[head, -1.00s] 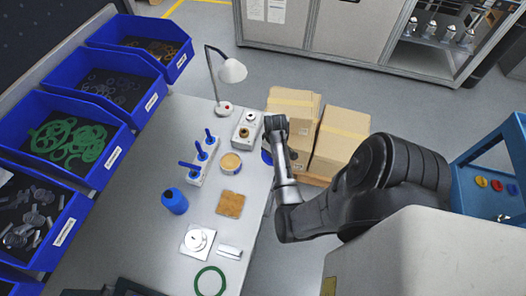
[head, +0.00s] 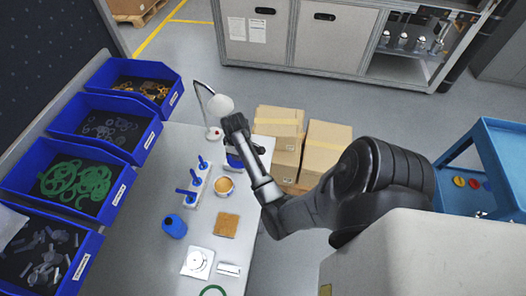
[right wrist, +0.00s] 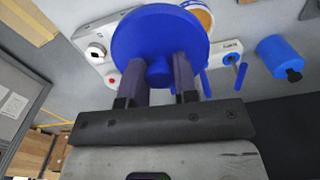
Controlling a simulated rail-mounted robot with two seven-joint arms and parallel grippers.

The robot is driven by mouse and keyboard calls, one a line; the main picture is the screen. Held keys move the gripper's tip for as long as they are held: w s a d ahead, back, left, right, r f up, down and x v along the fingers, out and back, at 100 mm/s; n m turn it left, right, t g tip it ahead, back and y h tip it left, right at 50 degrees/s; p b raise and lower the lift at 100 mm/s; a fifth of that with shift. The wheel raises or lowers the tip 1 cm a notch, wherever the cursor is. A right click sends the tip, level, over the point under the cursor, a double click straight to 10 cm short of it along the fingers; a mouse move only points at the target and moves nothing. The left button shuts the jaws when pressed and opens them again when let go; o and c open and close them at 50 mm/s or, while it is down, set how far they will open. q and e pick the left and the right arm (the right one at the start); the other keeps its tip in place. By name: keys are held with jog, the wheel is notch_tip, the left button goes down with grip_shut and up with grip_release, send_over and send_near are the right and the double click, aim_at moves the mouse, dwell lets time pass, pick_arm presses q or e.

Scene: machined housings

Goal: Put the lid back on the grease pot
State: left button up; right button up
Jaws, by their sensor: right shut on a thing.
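The grease pot (head: 223,187) stands uncovered on the grey bench in the head view, its tan filling showing. Part of it also shows at the top of the right wrist view (right wrist: 199,13). My right gripper (head: 234,150) is shut on the knob of the round blue lid (right wrist: 160,40), whose underside faces away from the wrist camera. In the head view the lid (head: 232,161) is partly hidden by the gripper and lies just beyond the pot, apart from it in the picture. Its height above the bench is hard to tell. My left gripper is not in view.
A lamp (head: 218,106) stands behind, cardboard boxes (head: 325,150) to the right, blue bins (head: 108,125) to the left.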

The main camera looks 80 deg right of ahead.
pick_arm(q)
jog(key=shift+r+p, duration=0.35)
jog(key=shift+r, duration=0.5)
pick_arm(e)
jog(key=w+a+f+m, duration=0.5)
jog(key=w+f+m, duration=0.2)
jog(key=m, duration=0.6)
jog(key=shift+w+f+m, duration=0.3)
jog(key=shift+f, duration=1.1)
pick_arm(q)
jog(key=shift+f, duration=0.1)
pick_arm(e)
jog(key=shift+a+f, duration=0.1)
notch_tip(320, 180, down, 4)
jog(key=b, duration=0.5)
jog(key=shift+f+b, duration=0.6)
jog(key=shift+f, duration=0.45)
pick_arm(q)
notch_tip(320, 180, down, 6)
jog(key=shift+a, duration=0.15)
